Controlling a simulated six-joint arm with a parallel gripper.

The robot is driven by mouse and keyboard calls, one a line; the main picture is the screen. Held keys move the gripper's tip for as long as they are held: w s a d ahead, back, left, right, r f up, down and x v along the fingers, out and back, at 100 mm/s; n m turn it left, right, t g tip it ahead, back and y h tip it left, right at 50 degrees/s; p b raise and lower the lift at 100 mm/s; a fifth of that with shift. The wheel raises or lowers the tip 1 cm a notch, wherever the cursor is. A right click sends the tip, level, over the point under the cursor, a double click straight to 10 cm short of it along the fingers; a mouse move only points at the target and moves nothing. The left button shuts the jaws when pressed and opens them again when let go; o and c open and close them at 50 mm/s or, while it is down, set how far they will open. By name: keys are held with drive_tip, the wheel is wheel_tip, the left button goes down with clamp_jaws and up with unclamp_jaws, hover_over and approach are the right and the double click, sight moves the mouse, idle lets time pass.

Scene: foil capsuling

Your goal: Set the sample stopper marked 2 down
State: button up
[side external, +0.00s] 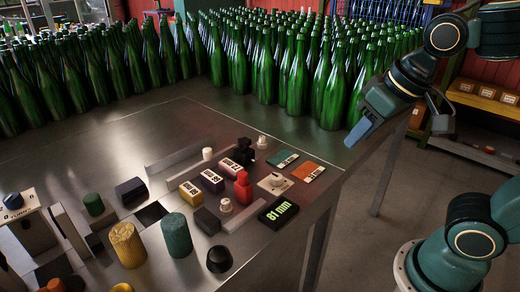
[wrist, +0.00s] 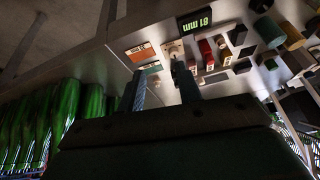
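My gripper (side external: 360,132) hangs beyond the right edge of the metal table, away from the small parts. In the wrist view its two fingers (wrist: 158,72) stand apart with nothing held between them. Small pale stoppers stand on the table: one at the back (side external: 262,141), one at the left of the labelled blocks (side external: 208,153), and one at the front (side external: 226,205). No mark 2 is readable, so I cannot tell which is the sample stopper marked 2.
A black display reading 81 mm (side external: 278,212) lies at the table's right edge. Green (side external: 282,158) and orange (side external: 308,171) cards lie near it, beside a pale plate with a knob (side external: 272,184). Green bottles (side external: 300,75) crowd the back.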

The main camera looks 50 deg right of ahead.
drive_tip(key=shift+n+t, duration=0.3)
drive_tip(key=shift+n, duration=0.4)
drive_tip(key=shift+s+d+f, duration=0.15)
drive_tip(key=shift+s+f, duration=0.05)
drive_tip(key=shift+s, duration=0.55)
drive_tip(key=shift+s+d+f, duration=0.15)
drive_tip(key=shift+s, duration=0.55)
drive_tip(key=shift+s+d+f, duration=0.15)
drive_tip(key=shift+s+f, duration=0.05)
drive_tip(key=shift+s, duration=0.55)
